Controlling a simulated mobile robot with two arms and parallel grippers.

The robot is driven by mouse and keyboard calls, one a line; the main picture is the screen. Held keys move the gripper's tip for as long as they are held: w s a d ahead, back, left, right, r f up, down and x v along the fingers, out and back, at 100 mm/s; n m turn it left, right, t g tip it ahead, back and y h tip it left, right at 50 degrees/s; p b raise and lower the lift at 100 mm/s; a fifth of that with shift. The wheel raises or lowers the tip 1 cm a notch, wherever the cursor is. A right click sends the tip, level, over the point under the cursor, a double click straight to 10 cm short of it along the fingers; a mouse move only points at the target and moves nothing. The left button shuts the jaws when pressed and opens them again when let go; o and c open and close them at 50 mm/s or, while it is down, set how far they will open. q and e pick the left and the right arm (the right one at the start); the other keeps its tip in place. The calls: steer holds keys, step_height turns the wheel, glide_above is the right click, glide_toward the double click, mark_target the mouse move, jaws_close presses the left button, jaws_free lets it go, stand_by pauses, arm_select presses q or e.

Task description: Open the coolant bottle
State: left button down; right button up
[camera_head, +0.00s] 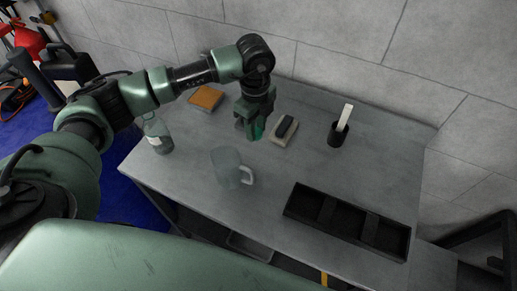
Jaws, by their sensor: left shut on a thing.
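A clear bottle with a pale label (158,137) stands upright at the left edge of the grey table, just below my left forearm in the picture. It looks like the coolant bottle; I cannot make out whether a cap is on it. My left gripper (251,131) points down over the back middle of the table, well to the right of the bottle. It is shut on a small green thing (259,130), mostly hidden by the fingers, so I cannot tell what it is. My right gripper is not in view.
A clear jug (228,168) stands mid-table. Behind it are an orange-brown pad (206,98) and a pale block with a dark top (284,131). A black cup (337,134) holds a white strip. A black divided tray (296,204) lies front right. A wall closes the back.

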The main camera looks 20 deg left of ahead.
arm_select(q)
steer(key=p, duration=0.1)
glide_above(256, 158)
step_height(256, 158, down, 5)
steer(key=shift+s+f, duration=0.15)
steer(key=shift+d+f, duration=0.1)
steer(key=shift+f, duration=0.3)
step_height(256, 158, down, 4)
steer(key=shift+f+p, duration=0.1)
steer(key=shift+p, duration=0.3)
steer(key=shift+f, duration=0.6)
steer(key=c, duration=1)
jaws_free()
steer(key=shift+r, duration=0.1)
steer(key=shift+c, duration=0.2)
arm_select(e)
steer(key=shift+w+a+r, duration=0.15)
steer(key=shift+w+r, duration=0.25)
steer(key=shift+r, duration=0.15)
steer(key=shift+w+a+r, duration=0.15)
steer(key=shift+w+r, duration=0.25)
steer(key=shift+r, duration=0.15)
arm_select(q)
steer(key=shift+r, duration=0.15)
